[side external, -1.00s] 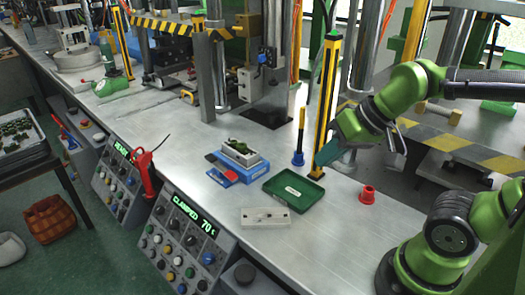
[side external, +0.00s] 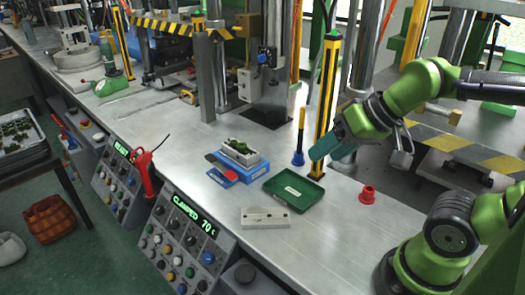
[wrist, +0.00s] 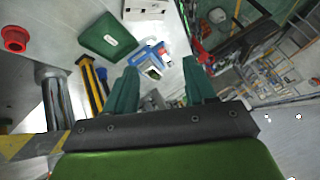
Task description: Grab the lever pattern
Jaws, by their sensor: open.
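A small green piece (side external: 240,146), which looks like the lever pattern, sits in a pale block (side external: 243,157) on a blue stand (side external: 240,172) in the middle of the bench. In the wrist view the green piece (wrist: 153,73) is small and lies between my fingers in the picture, some way beyond them. My gripper (side external: 318,152) has teal fingers and is raised near the yellow-and-black post, right of the block. In the wrist view my gripper (wrist: 160,70) has its fingers spread apart with nothing between them.
A green tray (side external: 293,193) lies between the blue stand and my arm. A flat pale plate (side external: 265,218) lies nearer the bench's front edge. A red funnel-like piece (side external: 367,194) stands to the right. A yellow-and-black post (side external: 325,100) and a blue-based yellow rod (side external: 299,140) stand behind.

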